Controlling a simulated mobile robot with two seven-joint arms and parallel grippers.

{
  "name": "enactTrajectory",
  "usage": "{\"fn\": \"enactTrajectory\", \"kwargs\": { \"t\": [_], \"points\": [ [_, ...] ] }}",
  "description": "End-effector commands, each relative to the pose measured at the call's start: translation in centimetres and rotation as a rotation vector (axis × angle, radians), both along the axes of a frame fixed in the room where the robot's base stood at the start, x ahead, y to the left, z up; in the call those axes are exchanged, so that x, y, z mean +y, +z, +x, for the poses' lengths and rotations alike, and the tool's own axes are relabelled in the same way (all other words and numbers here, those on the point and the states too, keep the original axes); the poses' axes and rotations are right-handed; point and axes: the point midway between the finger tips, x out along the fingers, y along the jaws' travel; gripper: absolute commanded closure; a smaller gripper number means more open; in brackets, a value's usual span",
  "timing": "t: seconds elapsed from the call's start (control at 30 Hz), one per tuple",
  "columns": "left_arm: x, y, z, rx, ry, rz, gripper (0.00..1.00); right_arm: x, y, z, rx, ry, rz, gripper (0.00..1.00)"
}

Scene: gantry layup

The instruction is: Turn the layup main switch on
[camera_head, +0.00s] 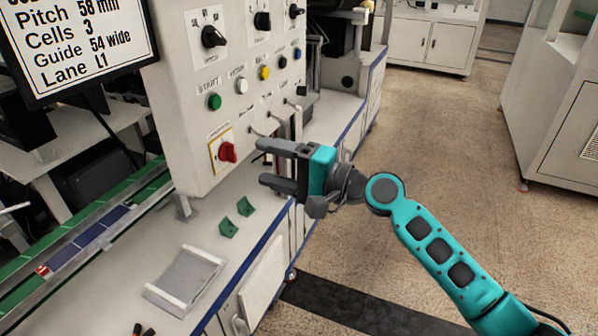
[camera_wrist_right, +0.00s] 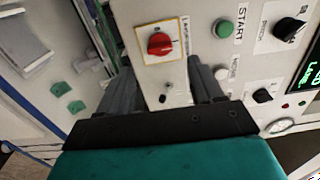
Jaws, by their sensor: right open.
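The main switch is a red rotary knob (camera_head: 227,152) on a yellow-edged plate, low on the white control panel (camera_head: 185,95). In the right wrist view the red knob (camera_wrist_right: 160,44) sits ahead of and between the fingers, with a label beside it that I can only partly read. My right gripper (camera_head: 268,163) is open and empty, to the right of the knob in the head view, fingers pointing left toward the panel. It also shows in the right wrist view (camera_wrist_right: 165,80). The fingers look apart from the knob. My left gripper is not in view.
A green START button (camera_head: 214,101), other buttons and black selector knobs (camera_head: 213,37) sit above the switch. Small green brackets (camera_head: 228,228) and a grey tray (camera_head: 186,280) lie on the bench below. A sign (camera_head: 75,45) is at upper left. The floor (camera_head: 440,130) at right is clear.

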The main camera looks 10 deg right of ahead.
Motion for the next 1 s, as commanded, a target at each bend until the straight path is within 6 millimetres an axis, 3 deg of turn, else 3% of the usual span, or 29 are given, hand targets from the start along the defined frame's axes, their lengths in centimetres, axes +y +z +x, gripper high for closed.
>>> {"fn": "enactTrajectory", "kwargs": {
  "t": [0.1,0.3,0.77,0.87,1.0],
  "points": [
    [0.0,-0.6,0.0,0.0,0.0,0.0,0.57,-2.1,-0.3,-1.5,0.0,-0.001,-0.002,0.34],
    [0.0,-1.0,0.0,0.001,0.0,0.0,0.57,-4.2,-0.2,-3.1,0.001,0.0,-0.002,0.34],
    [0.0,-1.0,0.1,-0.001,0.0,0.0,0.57,-4.7,-0.2,-3.5,-0.001,-0.002,-0.003,0.34],
    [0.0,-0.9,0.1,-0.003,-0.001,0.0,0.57,-4.8,-1.8,-3.6,-0.016,-0.03,-0.046,0.34],
    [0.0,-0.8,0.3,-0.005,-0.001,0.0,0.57,-5.3,-7.1,-4.5,-0.076,-0.12,-0.211,0.34]
  ]
}}
